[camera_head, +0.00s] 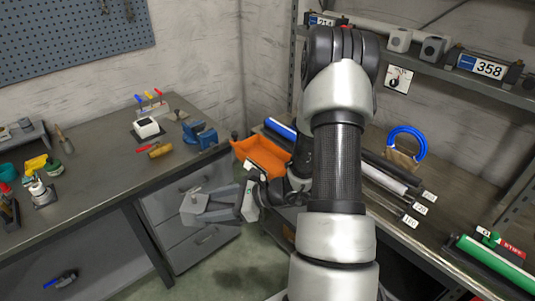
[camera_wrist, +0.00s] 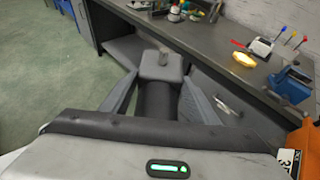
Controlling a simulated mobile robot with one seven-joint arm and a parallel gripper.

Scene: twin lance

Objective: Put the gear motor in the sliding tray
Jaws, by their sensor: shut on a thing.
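The gear motor has a grey boxy head with a short shaft, seen in the head view (camera_head: 194,207), and a dark round body, seen in the wrist view (camera_wrist: 159,70). My gripper (camera_head: 218,207) is shut on it; in the wrist view the fingers (camera_wrist: 158,92) lie on both sides of the dark body. The motor is in the air in front of the drawers, apart from the bench. An orange tray (camera_head: 262,155), probably the sliding tray, lies behind and to the right of my gripper; its edge shows in the wrist view (camera_wrist: 302,138). My arm hides part of it.
The left workbench (camera_head: 100,155) carries a blue vise (camera_head: 200,135), a yellow-handled tool (camera_head: 155,150) and several small items. Grey drawers (camera_head: 185,215) stand below. The right bench holds bars and a blue ring (camera_head: 407,140). Open floor shows left in the wrist view.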

